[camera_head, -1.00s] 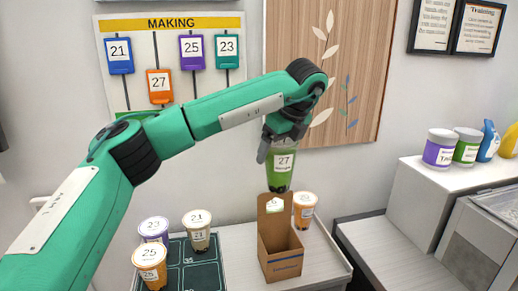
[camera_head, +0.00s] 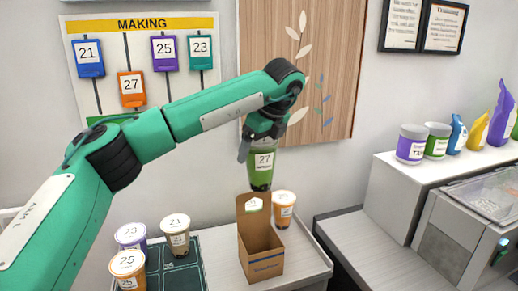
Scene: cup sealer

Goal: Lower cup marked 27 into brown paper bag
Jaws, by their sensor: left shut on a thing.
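The green cup marked 27 (camera_head: 262,168) is held upright in my left gripper (camera_head: 262,143), which is shut on it near the rim. The brown paper bag (camera_head: 260,252) stands open on the counter below, with its taller back panel towards the wall. The cup hangs above the bag, its base close to the top of that back panel. I cannot tell how far the cup is behind or in front of the opening. My right gripper is not in view.
An orange-labelled cup (camera_head: 284,208) stands right behind the bag. Cups marked 21 (camera_head: 176,234), 23 (camera_head: 131,236) and 25 (camera_head: 128,270) stand left around a dark tray (camera_head: 180,275). A grey machine (camera_head: 460,225) is at the right.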

